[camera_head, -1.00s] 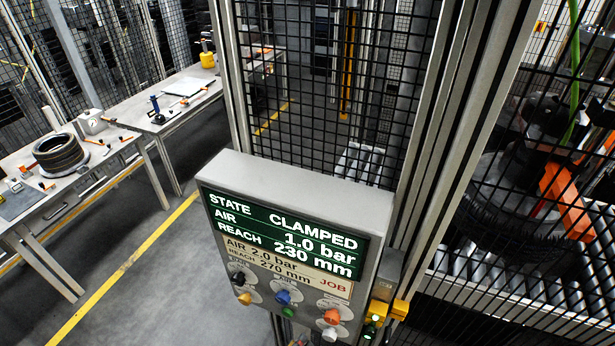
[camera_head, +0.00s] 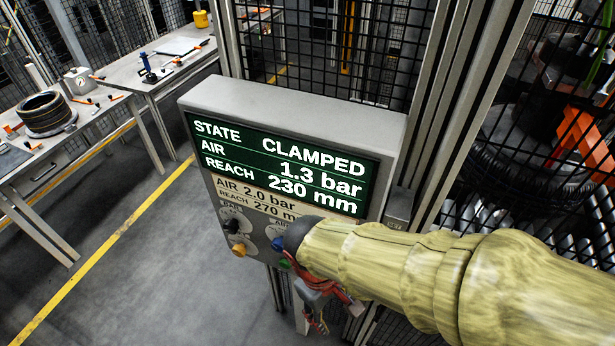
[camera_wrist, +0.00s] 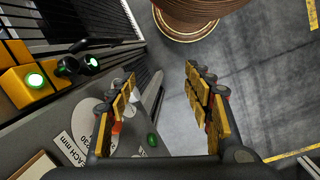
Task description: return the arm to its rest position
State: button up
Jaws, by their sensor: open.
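My arm, in a pale yellow sleeve, reaches in from the right in the head view. My gripper (camera_head: 322,298) hangs in front of the lower part of the grey control panel (camera_head: 290,98) and hides some of its knobs. In the wrist view my gripper (camera_wrist: 160,78) is open, with nothing between its yellow-padded fingers. The panel (camera_wrist: 60,130) lies behind and beside the left finger there; I cannot tell whether they touch. The screen (camera_head: 280,165) reads STATE CLAMPED, AIR 1.3 bar, REACH 230 mm. The printed job label (camera_head: 252,198) shows AIR 2.0 bar.
Mesh fencing with metal posts (camera_head: 470,105) stands behind and right of the panel. A tyre (camera_head: 500,175) sits behind it on rollers. Benches (camera_head: 60,150) stand at left; the floor (camera_head: 130,260) between is clear. A brown round object (camera_wrist: 195,12) is near the wrist view's top.

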jog(key=w+d+r+m+t+y+b, duration=0.1)
jog(key=d+r+m+t+b, duration=0.1)
jog(key=d, duration=0.5)
jog(key=d+r+m+t+y+b, duration=0.1)
jog(key=d+r+m+t+b, duration=0.2)
jog(key=d+m+b, duration=0.3)
jog(key=shift+w+d+m+t+b, duration=0.35)
jog(key=shift+w+m+t+b, duration=0.05)
jog(key=shift+b, duration=0.6)
dwell(1.5)
